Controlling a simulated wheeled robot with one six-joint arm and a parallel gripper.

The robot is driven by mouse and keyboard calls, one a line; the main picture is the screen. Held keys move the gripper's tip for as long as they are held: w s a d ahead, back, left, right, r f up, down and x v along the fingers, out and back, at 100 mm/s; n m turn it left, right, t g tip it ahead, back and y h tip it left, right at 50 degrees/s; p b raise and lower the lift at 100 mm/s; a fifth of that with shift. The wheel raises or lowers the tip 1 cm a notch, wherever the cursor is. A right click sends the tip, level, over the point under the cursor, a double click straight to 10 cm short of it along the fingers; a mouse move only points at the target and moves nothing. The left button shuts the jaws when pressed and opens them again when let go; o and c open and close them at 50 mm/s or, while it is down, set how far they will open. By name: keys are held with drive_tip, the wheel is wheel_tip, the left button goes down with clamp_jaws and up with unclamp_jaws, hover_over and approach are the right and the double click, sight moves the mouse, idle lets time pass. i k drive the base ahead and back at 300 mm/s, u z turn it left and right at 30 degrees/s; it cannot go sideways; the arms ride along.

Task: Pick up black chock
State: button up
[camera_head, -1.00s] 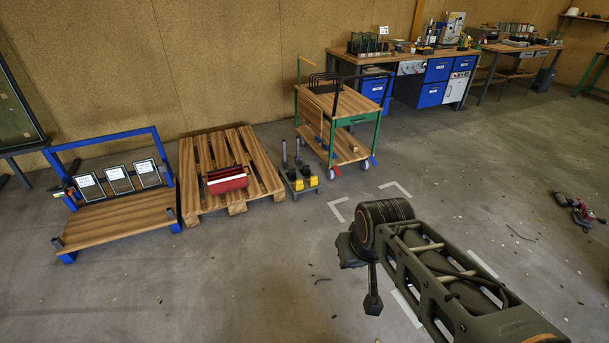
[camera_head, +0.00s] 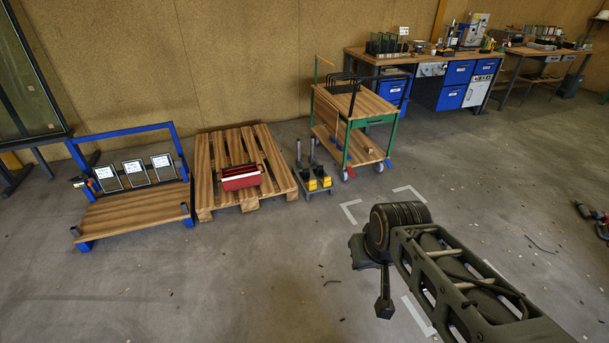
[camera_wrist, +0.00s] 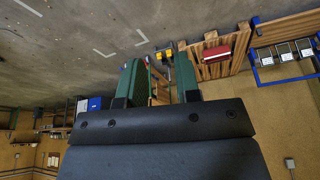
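A small low rack (camera_head: 316,190) stands on the floor between the pallet and the green trolley. It holds yellow blocks (camera_head: 318,184) and dark upright pieces (camera_head: 299,155). They are too small to tell which, if any, is the black chock. The yellow blocks also show in the wrist view (camera_wrist: 168,53), beyond the fingertips. My gripper (camera_wrist: 158,72) has its two green fingers spread apart with nothing seen held between them. It is well away from the rack. In the head view my arm reaches in from the lower right, and I cannot make out the fingers there.
A wooden pallet (camera_head: 204,181) bears a red toolbox (camera_head: 240,178). A blue-framed cart (camera_head: 130,214) stands left of it. The green trolley (camera_head: 357,137) stands right of the rack, with workbenches (camera_head: 428,57) behind. The floor in front is open, with small debris.

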sight(304, 174)
drive_tip(key=z, duration=0.3)
drive_tip(key=i, duration=1.55)
drive_tip(key=u, duration=0.25)
drive_tip(key=i, duration=1.9)
drive_tip(key=u, duration=1.35)
drive_tip(key=i, duration=0.7)
drive_tip(key=u, duration=0.4)
